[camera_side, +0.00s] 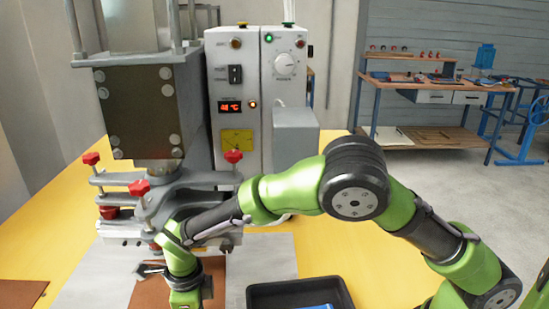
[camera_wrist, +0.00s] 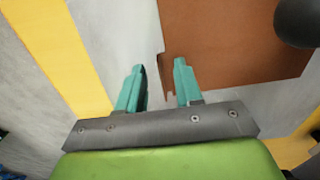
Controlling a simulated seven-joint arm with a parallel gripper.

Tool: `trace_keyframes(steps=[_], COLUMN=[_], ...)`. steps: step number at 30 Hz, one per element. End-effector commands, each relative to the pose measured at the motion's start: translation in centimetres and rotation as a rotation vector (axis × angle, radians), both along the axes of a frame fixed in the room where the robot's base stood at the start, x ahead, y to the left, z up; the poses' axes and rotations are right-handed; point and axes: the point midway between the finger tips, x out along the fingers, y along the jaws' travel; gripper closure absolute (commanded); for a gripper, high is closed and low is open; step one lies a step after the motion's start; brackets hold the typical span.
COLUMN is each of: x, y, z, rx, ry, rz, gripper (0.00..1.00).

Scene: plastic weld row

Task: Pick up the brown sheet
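A flat brown sheet (camera_wrist: 235,45) fills the upper right of the wrist view; in the side view, part of a brown sheet (camera_side: 150,296) shows under my arm, on the pale surface before the machine. The left finger lies over the pale surface and the right finger overlaps the sheet's near left corner. I cannot tell whether a finger touches the sheet. In the side view my arm hides much of the sheet, and the fingertips are not clear.
The grey welding machine (camera_side: 140,110) with red knobs stands close behind my gripper. A black tray (camera_side: 262,296) with something blue inside is at right. Another brown piece (camera_side: 20,293) lies at the far left on the yellow table (camera_side: 75,225). A rounded dark object (camera_wrist: 298,22) shows at upper right.

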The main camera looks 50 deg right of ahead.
Motion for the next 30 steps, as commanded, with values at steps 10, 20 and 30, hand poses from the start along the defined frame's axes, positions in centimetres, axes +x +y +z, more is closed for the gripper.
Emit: trace_keyframes(steps=[10, 20, 30], x=[0.01, 0.02, 0.06], y=[0.0, 0.01, 0.03], z=[-0.63, -0.59, -0.4], rx=[0.001, 0.001, 0.002], ry=[-0.001, -0.001, -0.003], rz=[0.0, 0.0, 0.001], gripper=[0.7, 1.0, 1.0])
